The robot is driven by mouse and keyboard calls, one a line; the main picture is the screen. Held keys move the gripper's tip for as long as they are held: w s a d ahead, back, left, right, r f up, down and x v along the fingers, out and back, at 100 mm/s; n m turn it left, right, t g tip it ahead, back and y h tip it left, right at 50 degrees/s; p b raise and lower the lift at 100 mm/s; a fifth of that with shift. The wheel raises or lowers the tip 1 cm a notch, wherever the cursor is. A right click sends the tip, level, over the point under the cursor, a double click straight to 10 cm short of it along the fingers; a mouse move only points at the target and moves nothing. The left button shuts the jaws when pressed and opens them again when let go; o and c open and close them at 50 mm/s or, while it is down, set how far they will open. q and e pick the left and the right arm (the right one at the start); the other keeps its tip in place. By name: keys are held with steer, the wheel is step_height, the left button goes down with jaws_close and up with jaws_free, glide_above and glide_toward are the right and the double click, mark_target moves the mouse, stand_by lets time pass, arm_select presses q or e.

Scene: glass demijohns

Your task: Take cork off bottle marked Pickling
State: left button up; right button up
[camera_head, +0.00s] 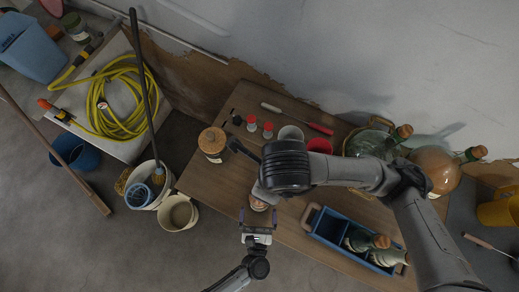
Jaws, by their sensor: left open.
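A green glass demijohn (362,143) with a cork (403,131) lies tilted at the table's right back. An amber demijohn (432,160) with a cork (475,154) is to its right. Smaller corked bottles (358,241) are in a blue crate (326,226) at the front right. No label can be read, so I cannot tell which is marked Pickling. My left gripper (257,214) is open at the table's front edge, left of the crate, near a small round brownish item (258,204). My right arm crosses the table and partly covers the demijohns; its gripper cannot be made out.
Buckets (178,213) and a coiled yellow hose (117,95) are at left. A yellow bucket (500,212) is at far right.

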arm_select(q)
steer(key=shift+w+d, duration=0.2)
steer(key=shift+w, duration=2.6)
steer(key=shift+c, duration=0.2)
steer(key=c, duration=1.1)
steer(key=shift+c, duration=0.2)
